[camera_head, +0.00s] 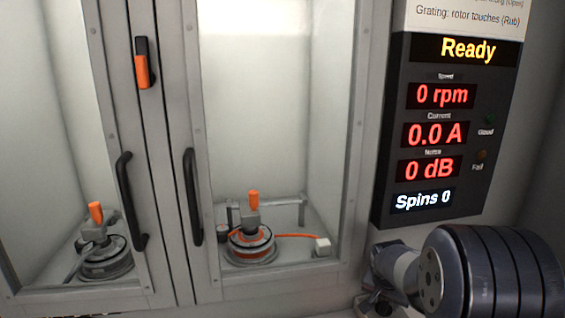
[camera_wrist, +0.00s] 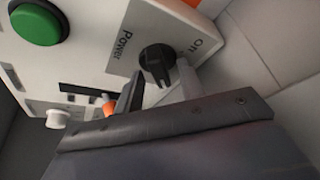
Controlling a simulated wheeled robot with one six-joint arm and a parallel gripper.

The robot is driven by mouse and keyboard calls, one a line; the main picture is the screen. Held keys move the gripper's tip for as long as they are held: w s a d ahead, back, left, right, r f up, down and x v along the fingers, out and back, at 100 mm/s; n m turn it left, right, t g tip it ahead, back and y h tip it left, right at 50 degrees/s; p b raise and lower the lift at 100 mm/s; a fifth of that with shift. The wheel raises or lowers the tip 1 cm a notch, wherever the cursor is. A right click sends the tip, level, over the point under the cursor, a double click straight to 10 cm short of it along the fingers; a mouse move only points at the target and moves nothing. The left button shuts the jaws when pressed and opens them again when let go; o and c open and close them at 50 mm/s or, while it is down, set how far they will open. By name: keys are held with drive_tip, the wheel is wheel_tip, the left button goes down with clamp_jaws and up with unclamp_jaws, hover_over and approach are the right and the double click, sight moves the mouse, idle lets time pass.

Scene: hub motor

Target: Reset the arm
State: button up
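My gripper (camera_wrist: 160,72) shows in the wrist view with a dark finger on the left and a pale finger on the right. The fingers are apart, with a gap between them, so it is open and empty. A black rotary knob (camera_wrist: 155,56), on a panel marked "Power" and "On", appears between and just beyond the fingertips. I cannot tell whether either finger touches it. In the head view my arm (camera_head: 480,272) is at the lower right, and its gripper end is hidden.
A large green button (camera_wrist: 34,24) is on the same panel. A white knob (camera_wrist: 57,119) is lower left. In the head view, a glass-doored cabinet (camera_head: 172,150) holds two motor fixtures. The display (camera_head: 445,130) reads "Ready", with zero speed, current, noise and spins.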

idle(0.4)
drive_tip(key=v, duration=1.1)
drive_tip(key=x, duration=1.1)
drive_tip(key=shift+f, duration=0.1)
drive_tip(key=shift+d+n+y+p, duration=0.1)
drive_tip(key=shift+n+y+p, duration=0.5)
drive_tip(key=shift+n, duration=0.7)
drive_tip(key=shift+d+n+t+y+b, duration=0.15)
drive_tip(key=shift+n+y, duration=0.25)
drive_tip(key=shift+n, duration=0.65)
drive_tip(key=shift+a+n+t+y+b, duration=0.15)
drive_tip(key=shift+n+y, duration=0.25)
drive_tip(key=shift+n, duration=0.65)
drive_tip(key=shift+d+n, duration=0.1)
drive_tip(key=shift+n, duration=0.3)
